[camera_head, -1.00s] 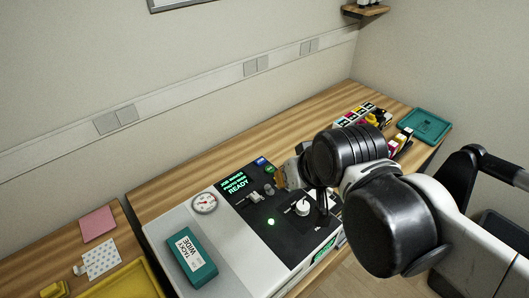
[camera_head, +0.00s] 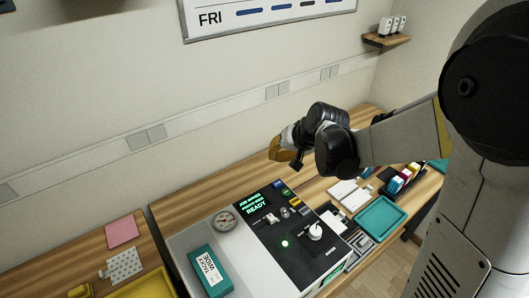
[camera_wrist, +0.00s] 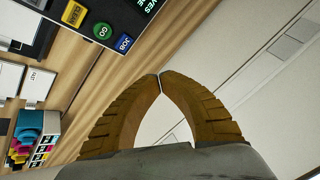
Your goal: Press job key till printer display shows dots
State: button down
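The blue JOB key (camera_wrist: 123,43) is on the printer's black panel, beside the green GO key (camera_wrist: 102,30), in the wrist view. In the head view the blue key (camera_head: 278,185) sits at the panel's far edge, next to the display (camera_head: 257,204). The display shows green text lines, the lowest reading READY; I see no dots. My gripper (camera_head: 274,154) is above and behind the panel in the head view, clear of the key. In the wrist view its ochre fingertips (camera_wrist: 160,75) meet with nothing between them.
The printer's panel also has a white knob (camera_head: 315,231), a lit green lamp (camera_head: 285,243) and small switches. A round gauge (camera_head: 224,222) and a teal box (camera_head: 210,269) are left of it. A teal tray (camera_head: 376,218) and ink cartridges (camera_head: 400,180) are to the right.

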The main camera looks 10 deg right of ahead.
aim_at(275, 182)
jog(key=shift+w+f, duration=0.5)
jog(key=shift+w, duration=0.15)
jog(key=shift+f, duration=0.15)
notch_tip(275, 182, down, 8)
jog(key=b, duration=0.6)
jog(key=shift+f+b, duration=0.25)
jog(key=shift+b, duration=0.1)
dwell(0.8)
jog(key=shift+f+b, duration=0.4)
jog(key=shift+f+b, duration=0.4)
jog(key=shift+f, duration=0.1)
dwell(0.5)
jog(key=shift+r, duration=0.1)
jog(key=shift+r+p, duration=0.65)
jog(key=shift+r, duration=0.2)
